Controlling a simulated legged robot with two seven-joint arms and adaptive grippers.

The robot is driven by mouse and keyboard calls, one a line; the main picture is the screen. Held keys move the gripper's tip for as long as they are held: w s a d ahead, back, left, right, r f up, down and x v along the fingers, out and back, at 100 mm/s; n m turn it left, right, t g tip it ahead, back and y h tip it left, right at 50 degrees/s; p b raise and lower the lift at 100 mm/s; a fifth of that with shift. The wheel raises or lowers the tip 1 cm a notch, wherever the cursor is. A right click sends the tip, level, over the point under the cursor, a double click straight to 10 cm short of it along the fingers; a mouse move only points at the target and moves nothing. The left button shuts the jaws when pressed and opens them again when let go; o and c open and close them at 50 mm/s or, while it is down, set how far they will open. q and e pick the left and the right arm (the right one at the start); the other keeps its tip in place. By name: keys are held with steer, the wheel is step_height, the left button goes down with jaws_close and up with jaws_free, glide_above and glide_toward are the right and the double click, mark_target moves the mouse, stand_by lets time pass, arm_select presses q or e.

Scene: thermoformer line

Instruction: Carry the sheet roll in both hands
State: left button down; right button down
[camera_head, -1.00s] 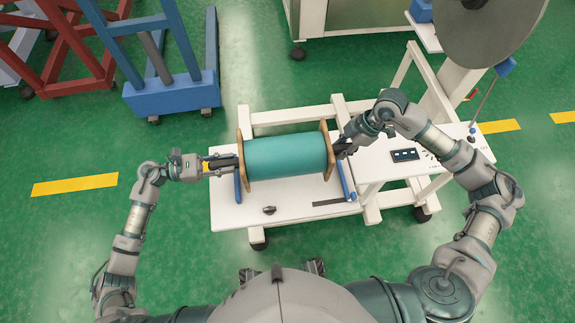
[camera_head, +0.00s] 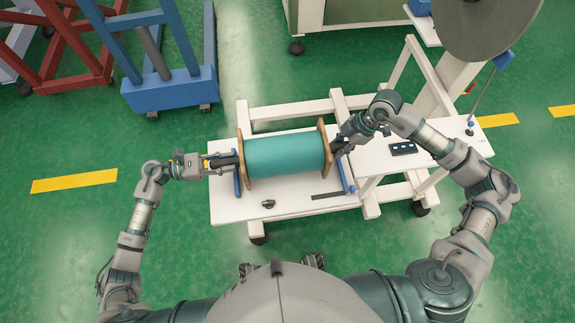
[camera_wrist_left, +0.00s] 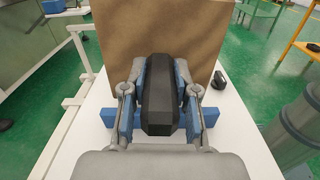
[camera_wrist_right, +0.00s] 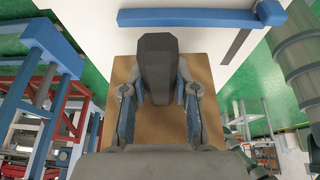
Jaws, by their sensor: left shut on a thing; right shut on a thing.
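The sheet roll (camera_head: 286,155) is a teal cylinder with square brown end plates. It lies across the white cart top, between the blue bars of a stand, in the head view. My left gripper (camera_head: 235,163) is at its left end, shut on a black end piece. The left wrist view shows this black piece (camera_wrist_left: 160,95) between the fingers, in front of the brown plate (camera_wrist_left: 200,40). My right gripper (camera_head: 337,146) is at the right end, shut on the other black end piece (camera_wrist_right: 157,68), with a brown plate (camera_wrist_right: 200,75) behind. Whether the roll touches the stand is unclear.
The white cart (camera_head: 228,213) carries a small black knob (camera_head: 268,204) and a dark strip (camera_head: 327,195). A black panel (camera_head: 403,148) is on the right-hand white surface. A blue frame (camera_head: 170,93) stands at the back left. Green floor is clear at the left.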

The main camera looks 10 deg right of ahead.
arm_select(q)
steer(key=shift+f, duration=0.7)
arm_select(e)
steer(key=shift+f, duration=0.7)
arm_select(q)
steer(key=c, duration=0.9)
jaws_free()
steer(key=shift+s, duration=0.1)
arm_select(e)
steer(key=c, duration=0.9)
jaws_free()
steer(key=shift+s, duration=0.1)
steer(key=shift+r, duration=0.25)
arm_select(q)
steer(key=a, duration=1.2)
steer(key=shift+f, duration=0.15)
arm_select(e)
steer(key=v, duration=1.1)
steer(key=shift+d+r, duration=0.1)
steer(key=shift+r, duration=0.05)
